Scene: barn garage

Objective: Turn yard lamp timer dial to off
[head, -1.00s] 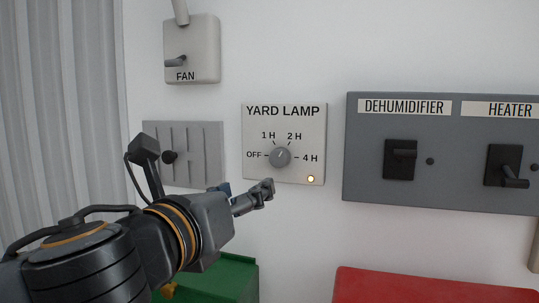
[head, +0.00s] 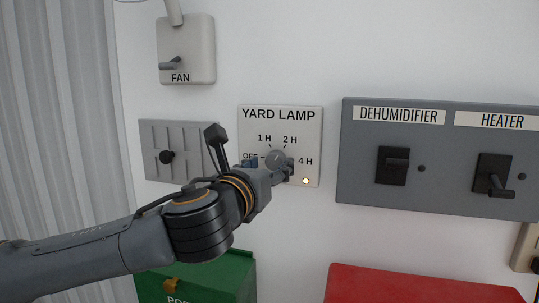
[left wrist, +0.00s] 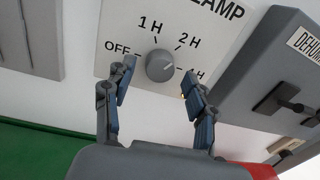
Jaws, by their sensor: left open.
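The yard lamp timer is a pale square plate (head: 300,120) on the white wall, marked OFF, 1 H, 2 H and 4 H. Its round grey dial (head: 275,157) also shows in the left wrist view (left wrist: 159,65); its pale mark seems to point toward 2 H. A small indicator light (head: 306,181) glows at the plate's lower right. My left gripper (head: 269,166) is open in front of the dial. In the left wrist view its fingers (left wrist: 158,76) stand either side of the dial, apart from it in the picture; depth is hard to tell. My right gripper is not in view.
A grey panel with DEHUMIDIFIER and HEATER switches (head: 440,170) is at right. Green (head: 225,275) and red (head: 420,285) boxes are below.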

